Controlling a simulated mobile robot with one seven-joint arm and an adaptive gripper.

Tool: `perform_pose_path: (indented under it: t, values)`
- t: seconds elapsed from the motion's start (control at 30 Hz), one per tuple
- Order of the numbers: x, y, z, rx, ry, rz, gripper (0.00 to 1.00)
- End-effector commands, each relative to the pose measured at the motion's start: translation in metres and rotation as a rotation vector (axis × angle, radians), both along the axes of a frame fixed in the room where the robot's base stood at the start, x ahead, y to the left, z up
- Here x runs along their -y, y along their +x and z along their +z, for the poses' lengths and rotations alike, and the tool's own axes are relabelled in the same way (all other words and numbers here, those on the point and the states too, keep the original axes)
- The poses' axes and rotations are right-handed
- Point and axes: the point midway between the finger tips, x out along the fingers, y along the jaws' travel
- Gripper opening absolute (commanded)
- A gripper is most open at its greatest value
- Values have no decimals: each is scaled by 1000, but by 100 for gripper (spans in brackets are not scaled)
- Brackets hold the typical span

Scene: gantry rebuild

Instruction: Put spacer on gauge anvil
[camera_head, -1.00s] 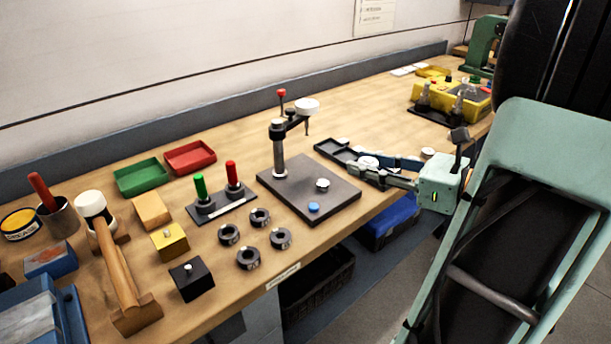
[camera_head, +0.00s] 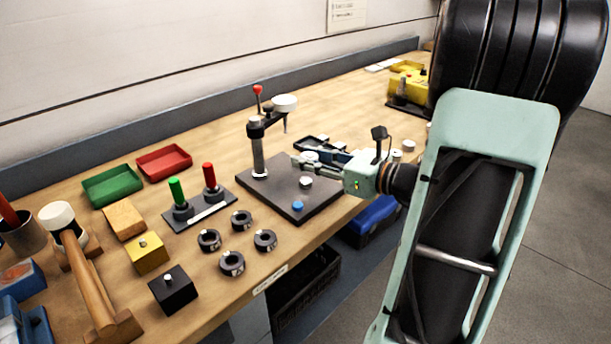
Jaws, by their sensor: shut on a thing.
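The gauge has a dark base plate (camera_head: 270,187), an upright post (camera_head: 258,155) and an arm carrying a white-faced dial (camera_head: 285,103) with a thin stem pointing down. A small silver round anvil (camera_head: 306,182) sits on the plate, with a blue button (camera_head: 298,205) in front of it. My gripper (camera_head: 308,159) reaches in from the right over the back right of the plate. Its fingers are shut on a pale round spacer (camera_head: 311,156), just behind the anvil in the picture. The spacer's height above the plate is hard to tell.
A dark tray (camera_head: 308,141) lies behind my fingers. Red (camera_head: 164,163) and green trays (camera_head: 113,186), plug gauges (camera_head: 209,180) and several dark rings (camera_head: 232,263) lie to the left. Small pale round pieces (camera_head: 408,146) stand right of my gripper. The bench's front edge runs close by.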

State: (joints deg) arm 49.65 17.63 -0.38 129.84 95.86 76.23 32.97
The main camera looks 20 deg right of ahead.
Motion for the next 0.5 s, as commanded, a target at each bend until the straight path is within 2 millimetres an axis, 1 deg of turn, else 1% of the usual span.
perform_pose_path:
  t: [0.17,0.27,0.4,0.5]
  values:
    - [-2,7,-9,0,0,-1,2]
    - [-4,12,-21,-3,3,-2,2]
    - [-3,12,-42,-2,2,-1,2]
    - [-4,12,-45,0,0,-1,2]
